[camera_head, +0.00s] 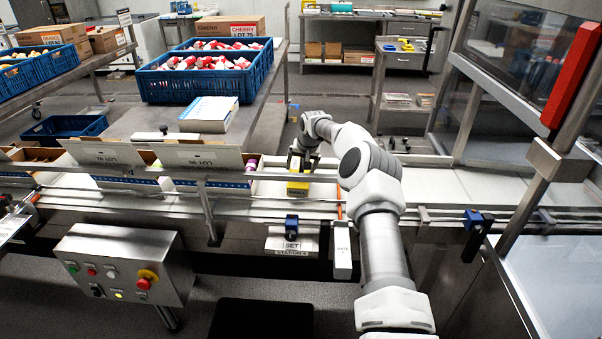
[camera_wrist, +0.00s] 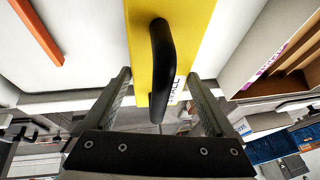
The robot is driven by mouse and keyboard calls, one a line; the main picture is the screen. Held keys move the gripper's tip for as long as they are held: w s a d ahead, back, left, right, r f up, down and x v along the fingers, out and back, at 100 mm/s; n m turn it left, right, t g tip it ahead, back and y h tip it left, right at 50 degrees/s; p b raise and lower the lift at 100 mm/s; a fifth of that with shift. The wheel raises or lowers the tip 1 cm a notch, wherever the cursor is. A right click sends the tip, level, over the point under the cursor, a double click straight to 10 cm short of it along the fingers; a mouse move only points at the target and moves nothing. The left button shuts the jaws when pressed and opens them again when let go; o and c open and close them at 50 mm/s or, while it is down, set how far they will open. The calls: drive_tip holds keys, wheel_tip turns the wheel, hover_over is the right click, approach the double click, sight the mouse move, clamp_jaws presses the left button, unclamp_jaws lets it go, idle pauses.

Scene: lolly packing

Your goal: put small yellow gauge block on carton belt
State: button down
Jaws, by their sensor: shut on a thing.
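The small yellow gauge block (camera_head: 298,189) is at my gripper (camera_head: 301,165), over the white carton belt (camera_head: 270,198) in the head view. My gripper (camera_wrist: 160,85) is shut on the block's handle in that view. The block looks upright. I cannot tell whether its underside touches the belt.
Open cartons (camera_head: 200,157) stand on the belt just left of the block. A guide rail (camera_head: 270,177) runs along the belt. An orange rod (camera_head: 339,200) stands right of the block. The belt further right (camera_head: 460,187) is clear. A control box (camera_head: 125,262) stands in front.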

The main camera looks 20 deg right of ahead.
wheel_tip(320, 180, down, 2)
unclamp_jaws()
drive_tip(key=shift+f, duration=0.1)
